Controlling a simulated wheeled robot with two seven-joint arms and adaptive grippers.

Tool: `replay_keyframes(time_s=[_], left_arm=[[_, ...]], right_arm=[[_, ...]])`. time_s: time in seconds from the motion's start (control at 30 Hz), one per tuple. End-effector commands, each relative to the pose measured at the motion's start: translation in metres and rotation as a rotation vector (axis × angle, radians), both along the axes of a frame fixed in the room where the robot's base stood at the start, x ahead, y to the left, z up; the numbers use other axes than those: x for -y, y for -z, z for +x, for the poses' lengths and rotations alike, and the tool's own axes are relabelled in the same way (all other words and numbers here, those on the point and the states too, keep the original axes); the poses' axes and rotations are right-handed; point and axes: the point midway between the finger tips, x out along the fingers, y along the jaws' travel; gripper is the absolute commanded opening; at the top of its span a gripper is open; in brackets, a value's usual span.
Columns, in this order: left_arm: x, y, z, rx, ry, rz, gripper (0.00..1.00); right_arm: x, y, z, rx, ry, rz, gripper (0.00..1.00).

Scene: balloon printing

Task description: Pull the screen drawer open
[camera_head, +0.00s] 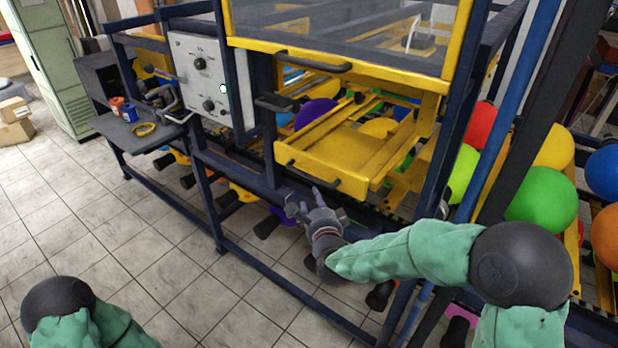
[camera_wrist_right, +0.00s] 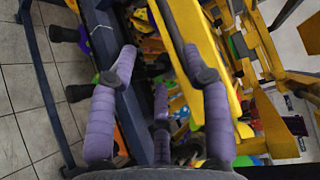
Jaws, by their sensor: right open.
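The yellow screen drawer (camera_head: 340,150) sits in the printing machine below its upper window, and its front part shows ahead of the yellow rails. A dark bar handle (camera_head: 312,174) runs along the drawer's front edge. My right gripper (camera_head: 303,197) is open just in front of and below this handle, with nothing held. In the right wrist view, my right gripper's purple fingers (camera_wrist_right: 158,55) are spread, and the yellow drawer front (camera_wrist_right: 207,45) and dark handle (camera_wrist_right: 172,28) lie near the right-hand finger. Whether they touch I cannot tell. My left gripper is out of view; only part of that arm shows.
A second dark handle (camera_head: 313,62) is on the window frame above. A control panel (camera_head: 210,80) stands left of the drawer. A dark blue frame rail (camera_head: 235,172) runs below it. Balloons (camera_head: 541,198) are at the right. Tiled floor (camera_head: 130,225) is clear in front.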

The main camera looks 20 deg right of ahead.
Motion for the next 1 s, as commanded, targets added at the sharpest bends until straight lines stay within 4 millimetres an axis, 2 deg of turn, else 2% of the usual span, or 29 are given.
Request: replay_keyframes(time_s=[0.1, 0.23, 0.7, 1.0], left_arm=[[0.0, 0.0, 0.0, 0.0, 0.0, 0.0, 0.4], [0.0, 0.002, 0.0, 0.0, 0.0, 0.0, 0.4], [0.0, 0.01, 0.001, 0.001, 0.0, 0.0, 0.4], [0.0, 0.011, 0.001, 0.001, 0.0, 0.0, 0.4]], right_arm=[[0.002, -0.008, 0.004, 0.022, 0.011, 0.022, 0.49], [0.004, -0.006, 0.016, 0.023, 0.012, 0.023, 0.49], [0.012, 0.005, 0.088, 0.02, 0.012, 0.02, 0.49], [0.014, 0.007, 0.106, 0.019, 0.011, 0.02, 0.49]])
